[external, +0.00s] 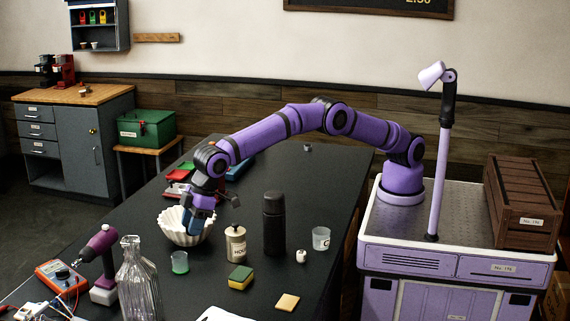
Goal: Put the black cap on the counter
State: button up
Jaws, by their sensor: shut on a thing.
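My gripper (195,226) points down at the right side of a white fluted bowl (172,230) on the black table (270,175). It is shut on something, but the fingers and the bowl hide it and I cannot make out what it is. I cannot pick out a loose black cap for certain. A tall black bottle (274,228) with a black top stands upright to the right of my gripper. A wood-topped counter (85,95) stands at the back left.
A beige labelled jar (236,245), green cup (180,263), sponge (240,278) and clear cup (321,238) stand near my gripper. A glass bottle (137,285), purple drill (100,245) and orange meter (62,275) are at the front left. The table's far right is mostly clear.

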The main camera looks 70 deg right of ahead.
jog(key=shift+w+d+r, duration=0.15)
jog(key=shift+r, duration=0.7)
jog(key=w+d+m+t+h, duration=0.1)
jog(key=w+d+m, duration=0.1)
jog(key=w+d, duration=1)
jog(key=w+d+m+h, duration=0.1)
jog(key=w+d+m, duration=0.2)
jog(key=w+d, duration=0.85)
jog(key=d+r+m+h, duration=0.15)
jog(key=d+m, duration=0.35)
jog(key=d, duration=3.3)
jog(key=s+d+m, duration=0.2)
jog(key=s+d, duration=0.1)
jog(key=d, duration=1.2)
jog(key=m+g+h, duration=0.1)
jog(key=m+h, duration=0.2)
jog(key=m, duration=0.5)
send_over(313, 159)
jog(key=a, duration=0.1)
notch_tip(313, 159, down, 14)
jog(key=shift+h, duration=0.25)
jog(key=shift+s+f, duration=0.2)
jog(key=shift+f, duration=1.95)
jog(key=shift+s+f, duration=0.15)
jog(key=shift+f, duration=2)
jog(key=shift+f, duration=0.15)
